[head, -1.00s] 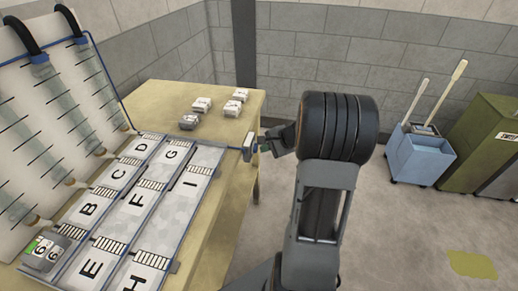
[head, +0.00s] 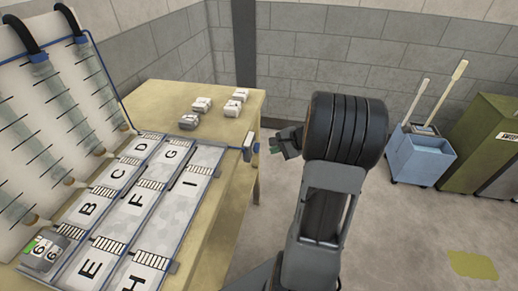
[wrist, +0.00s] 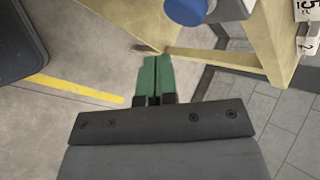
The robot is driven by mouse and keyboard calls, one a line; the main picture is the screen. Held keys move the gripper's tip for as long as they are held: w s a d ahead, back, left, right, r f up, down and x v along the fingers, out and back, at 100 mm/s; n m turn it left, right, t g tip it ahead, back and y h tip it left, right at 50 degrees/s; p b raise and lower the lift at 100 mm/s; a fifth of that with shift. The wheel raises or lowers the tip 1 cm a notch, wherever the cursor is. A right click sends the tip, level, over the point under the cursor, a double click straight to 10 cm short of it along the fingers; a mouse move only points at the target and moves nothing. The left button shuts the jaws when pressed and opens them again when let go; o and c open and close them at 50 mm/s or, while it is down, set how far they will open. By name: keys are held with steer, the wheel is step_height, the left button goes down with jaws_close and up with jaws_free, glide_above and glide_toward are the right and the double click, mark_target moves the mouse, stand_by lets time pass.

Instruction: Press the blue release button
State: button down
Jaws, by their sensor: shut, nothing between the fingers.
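The blue release button (wrist: 186,11) is a round blue cap at the top of the wrist view, partly cut off by the frame edge. In the head view its small pale box (head: 248,147) sits at the right edge of the table, with a bit of blue on its right side. My gripper (wrist: 157,60) has green fingers held together with nothing between them. In the head view, my gripper (head: 273,150) is just right of the box, past the table edge, with a gap between them.
The wooden table (head: 225,103) carries lettered lanes (head: 135,200) and several small grey-white numbered blocks (head: 236,109). A tilted white board (head: 60,110) stands at left. A blue mop bucket (head: 422,160) and green bin (head: 485,145) stand at right. Floor right of the table is open.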

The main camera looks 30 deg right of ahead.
steer(key=shift+s+d, duration=1.15)
stand_by(1.2)
